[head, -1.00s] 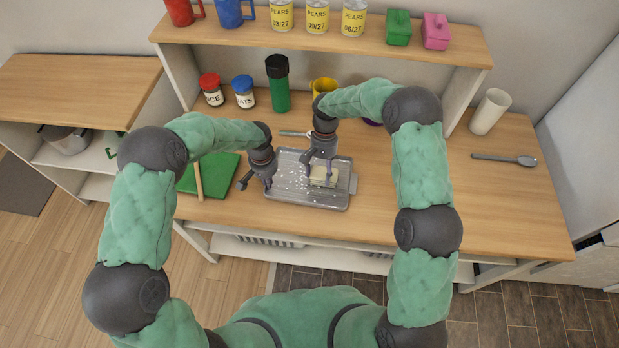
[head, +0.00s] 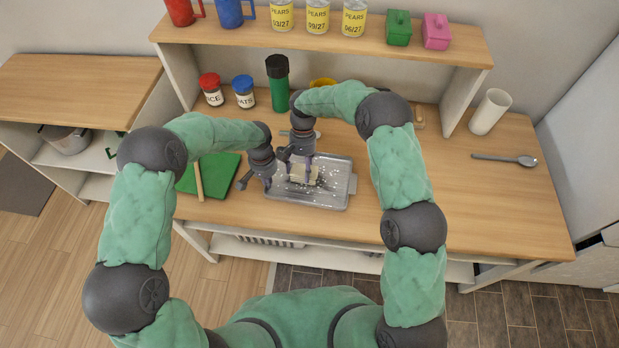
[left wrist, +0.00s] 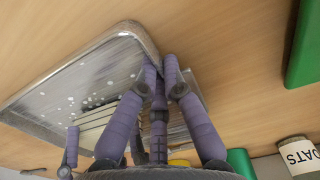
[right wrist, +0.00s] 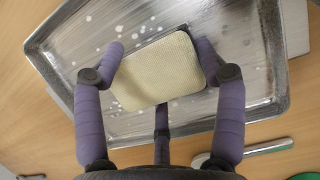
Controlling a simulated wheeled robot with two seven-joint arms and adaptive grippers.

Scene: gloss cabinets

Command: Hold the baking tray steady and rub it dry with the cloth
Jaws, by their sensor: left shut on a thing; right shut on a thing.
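The grey metal baking tray (head: 325,196) lies on the wooden counter, with white drops on its surface. It also shows in the left wrist view (left wrist: 60,100) and right wrist view (right wrist: 255,40). My left gripper (head: 268,183) is shut on the tray's left edge; its fingertips (left wrist: 160,75) pinch the rim. My right gripper (head: 302,178) is shut on the folded cream cloth (right wrist: 157,70), which sits flat against the tray near its left part. The fingers (right wrist: 160,60) hold the cloth on both sides. The cloth hides the tray beneath it.
A green cutting board (head: 215,172) lies left of the tray. A dark green bottle (head: 279,90), jars (head: 244,92) and a yellow mug stand behind. A spoon (head: 505,159) and white cup (head: 490,112) are at the right.

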